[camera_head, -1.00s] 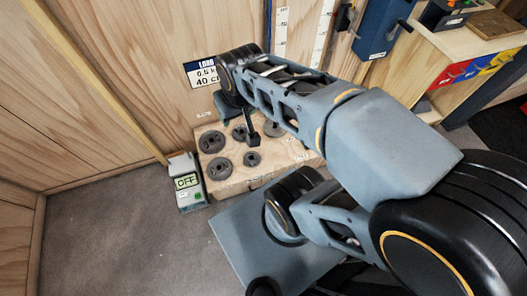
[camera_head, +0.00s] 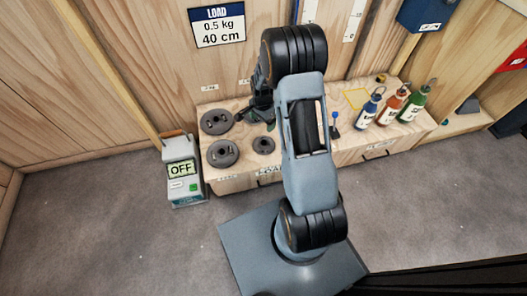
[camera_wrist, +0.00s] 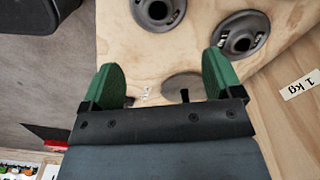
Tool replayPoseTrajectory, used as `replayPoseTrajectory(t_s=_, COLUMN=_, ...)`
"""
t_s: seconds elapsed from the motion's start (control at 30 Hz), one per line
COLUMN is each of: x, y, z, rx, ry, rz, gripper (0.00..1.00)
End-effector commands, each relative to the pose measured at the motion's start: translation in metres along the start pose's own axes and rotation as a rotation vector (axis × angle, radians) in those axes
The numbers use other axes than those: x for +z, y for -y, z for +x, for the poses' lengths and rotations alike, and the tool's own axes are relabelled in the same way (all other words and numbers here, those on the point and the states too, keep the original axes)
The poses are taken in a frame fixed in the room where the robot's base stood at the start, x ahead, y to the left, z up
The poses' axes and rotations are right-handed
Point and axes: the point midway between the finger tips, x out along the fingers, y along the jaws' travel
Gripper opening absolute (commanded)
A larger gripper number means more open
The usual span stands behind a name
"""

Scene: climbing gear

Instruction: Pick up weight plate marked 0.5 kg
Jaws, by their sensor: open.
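Several grey weight plates lie on a wooden box top. In the head view two larger ones (camera_head: 216,121) (camera_head: 222,153) are at the left and a smaller one (camera_head: 263,145) is to their right. I cannot read which is the 0.5 kg plate. My gripper (camera_head: 262,112) is at the back of the plates, partly hidden by my arm. In the wrist view its green fingers (camera_wrist: 160,82) are open and empty. A plate (camera_wrist: 182,84) shows between them, partly hidden by the gripper body. Two other plates (camera_wrist: 158,10) (camera_wrist: 240,36) lie beyond the fingertips.
A wall sign (camera_head: 217,26) reads LOAD, 0.5 kg, 40 cm. A scale-like device (camera_head: 182,170) showing OFF stands left of the box. Blue, red and green bottles (camera_head: 391,103) stand on the right of the box. A "1 kg" label (camera_wrist: 300,84) shows in the wrist view.

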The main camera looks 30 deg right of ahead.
Motion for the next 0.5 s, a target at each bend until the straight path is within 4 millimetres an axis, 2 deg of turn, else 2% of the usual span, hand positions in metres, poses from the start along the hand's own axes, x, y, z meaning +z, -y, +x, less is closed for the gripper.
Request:
replayPoseTrajectory(t_s=0.03, x=-0.001, y=0.000, z=0.016, rx=0.005, ry=0.003, rz=0.012, gripper=0.85)
replayPoseTrajectory(t_s=0.2, x=-0.002, y=-0.001, z=0.050, rx=0.008, ry=0.005, rz=0.028, gripper=0.85)
replayPoseTrajectory(t_s=0.5, x=-0.001, y=-0.001, z=0.092, rx=0.008, ry=0.005, rz=0.026, gripper=0.85)
